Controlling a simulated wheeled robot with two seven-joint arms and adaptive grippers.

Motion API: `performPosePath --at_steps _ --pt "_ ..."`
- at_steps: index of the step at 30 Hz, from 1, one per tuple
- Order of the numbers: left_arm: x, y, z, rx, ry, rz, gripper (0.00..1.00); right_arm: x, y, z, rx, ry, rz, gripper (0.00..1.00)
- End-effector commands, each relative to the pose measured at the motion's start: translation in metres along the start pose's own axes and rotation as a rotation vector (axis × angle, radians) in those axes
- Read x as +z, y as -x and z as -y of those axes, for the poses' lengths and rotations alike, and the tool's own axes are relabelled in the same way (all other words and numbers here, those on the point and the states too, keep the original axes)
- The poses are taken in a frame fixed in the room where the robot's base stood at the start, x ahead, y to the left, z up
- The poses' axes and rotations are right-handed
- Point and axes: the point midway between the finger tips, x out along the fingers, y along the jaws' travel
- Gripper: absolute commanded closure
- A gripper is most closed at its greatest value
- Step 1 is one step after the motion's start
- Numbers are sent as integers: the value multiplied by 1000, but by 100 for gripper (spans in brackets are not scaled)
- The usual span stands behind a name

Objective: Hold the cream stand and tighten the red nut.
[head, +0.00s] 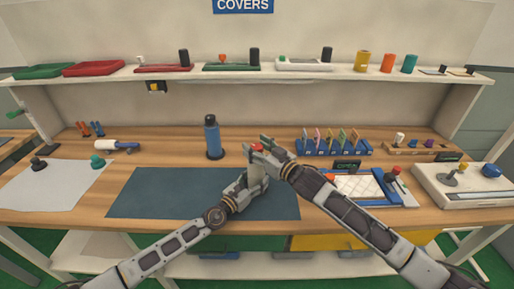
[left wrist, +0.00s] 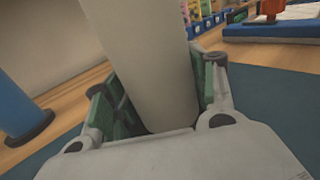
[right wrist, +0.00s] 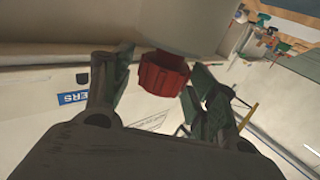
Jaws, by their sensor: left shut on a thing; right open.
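The cream stand (head: 257,172) is upright over the dark mat, and its pale column (left wrist: 153,60) fills the middle of the left wrist view. My left gripper (head: 254,184) is shut around this column, with a green-padded finger on each side. The red nut (head: 257,147) is at the top of the stand. In the right wrist view the ribbed red nut (right wrist: 163,73) sits against the cream end of the stand. My right gripper (right wrist: 150,92) is open, with its fingers on either side of the nut and gaps showing. The stand's base is hidden by my left gripper.
A blue bottle-like cylinder (head: 213,138) stands left of the stand at the mat's back edge. The dark mat (head: 160,192) is clear on its left. A blue-framed board (head: 370,188) and a blue rack (head: 335,149) are to the right. A shelf (head: 120,74) runs behind.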

Motion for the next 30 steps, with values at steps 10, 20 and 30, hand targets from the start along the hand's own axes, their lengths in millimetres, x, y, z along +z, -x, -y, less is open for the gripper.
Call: performPosePath --at_steps 10,20,30 --pt "0 0 0 0 1 0 100 0 0 0 0 0 0 75" --pt "0 0 0 0 1 0 100 0 0 2 7 0 -1 88" --pt "0 0 1 -2 0 0 100 -3 -2 7 60 -1 -9 88"
